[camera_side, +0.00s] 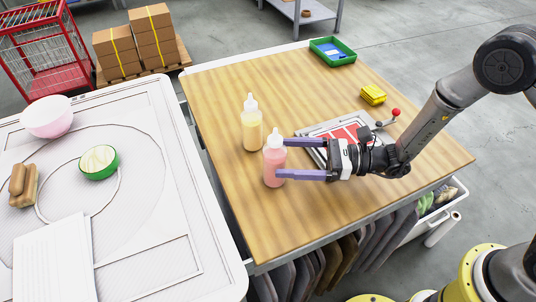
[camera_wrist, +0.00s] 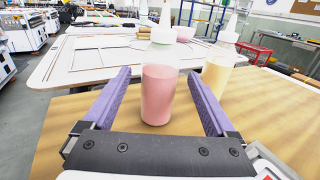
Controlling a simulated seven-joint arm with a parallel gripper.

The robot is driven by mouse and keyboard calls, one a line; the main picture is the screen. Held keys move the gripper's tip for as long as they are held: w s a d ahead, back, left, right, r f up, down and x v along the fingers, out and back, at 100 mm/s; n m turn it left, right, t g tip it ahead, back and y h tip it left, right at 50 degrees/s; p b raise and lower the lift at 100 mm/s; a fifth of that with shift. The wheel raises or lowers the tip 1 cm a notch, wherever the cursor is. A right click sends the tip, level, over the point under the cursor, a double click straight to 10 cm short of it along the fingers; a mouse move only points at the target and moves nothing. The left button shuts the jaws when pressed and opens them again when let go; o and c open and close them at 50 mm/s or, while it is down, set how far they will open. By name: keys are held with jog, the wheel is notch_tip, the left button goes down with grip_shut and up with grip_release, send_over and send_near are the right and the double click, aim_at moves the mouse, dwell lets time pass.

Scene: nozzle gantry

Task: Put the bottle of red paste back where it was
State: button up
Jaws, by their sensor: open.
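A bottle of pinkish-red paste (camera_side: 273,163) with a white nozzle cap stands upright on the wooden table, near its left edge. My gripper (camera_side: 281,159) is low and level, with its two purple fingers reaching left on either side of this bottle. The jaws are open. In the wrist view the red paste bottle (camera_wrist: 158,92) stands between the fingers, with a gap showing on each side. A bottle of yellow paste (camera_side: 252,128) stands upright just behind it. In the wrist view the yellow bottle (camera_wrist: 217,72) is beyond the right finger.
A framed red panel (camera_side: 335,132) lies partly behind my gripper. A yellow block (camera_side: 373,95) and a green tray (camera_side: 332,52) are farther back. On the white table (camera_side: 150,262) at left are a pink bowl (camera_side: 47,117), a green bowl (camera_side: 99,162) and brown rolls (camera_side: 23,186). The front wood is clear.

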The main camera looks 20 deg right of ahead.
jog(key=v, duration=0.6)
jog(key=s+r+n+g+h, duration=0.3)
jog(key=s+r+n+g, duration=0.6)
jog(key=s+n, duration=0.4)
jog(key=s+d+r+n+t+h, duration=0.1)
jog(key=s+d+n+t+h, duration=0.1)
jog(key=d, duration=0.5)
jog(key=s+d+r+n+t+h, duration=0.2)
jog(key=s+d+n+h, duration=0.1)
jog(key=d+n+h, duration=0.2)
jog(key=s+d+r+n+t+h, duration=0.1)
jog(key=s+d+n+t+h, duration=0.1)
jog(key=d+h, duration=0.4)
jog(key=s+d+n, duration=0.1)
jog(key=d, duration=0.2)
jog(key=shift+d, duration=0.35)
